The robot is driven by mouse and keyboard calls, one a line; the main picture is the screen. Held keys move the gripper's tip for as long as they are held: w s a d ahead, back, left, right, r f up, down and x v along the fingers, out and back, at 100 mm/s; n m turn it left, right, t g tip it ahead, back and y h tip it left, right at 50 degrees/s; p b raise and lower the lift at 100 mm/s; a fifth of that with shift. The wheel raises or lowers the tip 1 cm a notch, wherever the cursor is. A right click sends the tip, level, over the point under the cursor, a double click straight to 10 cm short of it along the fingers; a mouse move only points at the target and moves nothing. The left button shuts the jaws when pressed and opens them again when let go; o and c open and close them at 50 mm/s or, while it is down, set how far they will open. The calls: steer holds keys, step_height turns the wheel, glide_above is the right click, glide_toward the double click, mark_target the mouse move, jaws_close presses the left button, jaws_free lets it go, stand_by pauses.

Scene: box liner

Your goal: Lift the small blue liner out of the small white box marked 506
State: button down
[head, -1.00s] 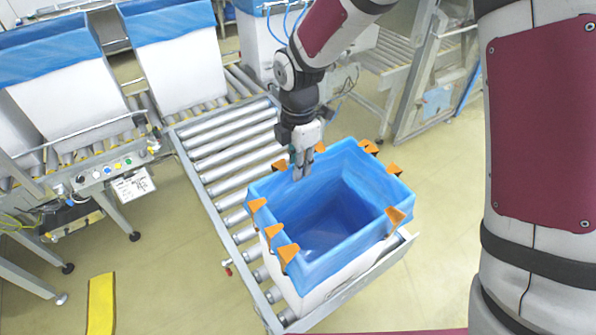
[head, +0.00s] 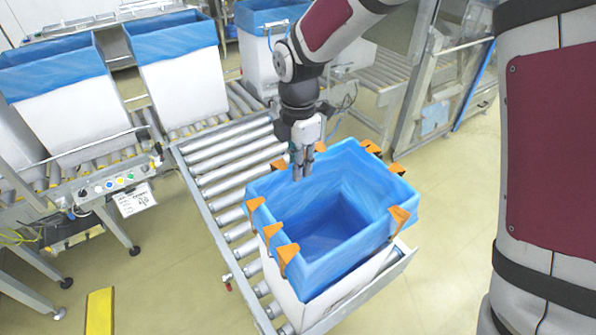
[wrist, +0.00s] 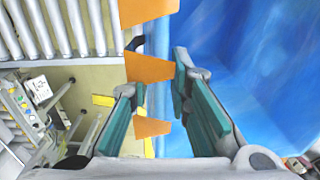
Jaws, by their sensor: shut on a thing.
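The blue liner (head: 335,235) fills the top of the white box (head: 345,290), its rim folded over the outside. Several orange clips (head: 286,256) sit along the rim. No 506 mark is legible on the box. My gripper (head: 301,172) is at the liner's far left side, fingers pointing down. In the wrist view, my gripper's fingers (wrist: 160,98) stand either side of the liner's edge (wrist: 160,45), shut on it, with orange clips (wrist: 150,68) close by. The inside of the liner (wrist: 245,60) shows on the right. The fingertips' contact is partly hidden.
The box stands at the near end of a roller conveyor (head: 225,165) with metal side rails. Other blue-lined white boxes (head: 180,75) stand on rollers behind. A button panel (head: 110,183) is at the left. Open floor (head: 465,220) lies to the right.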

steer(key=shift+r+p, duration=0.65)
steer(key=shift+r, duration=4.35)
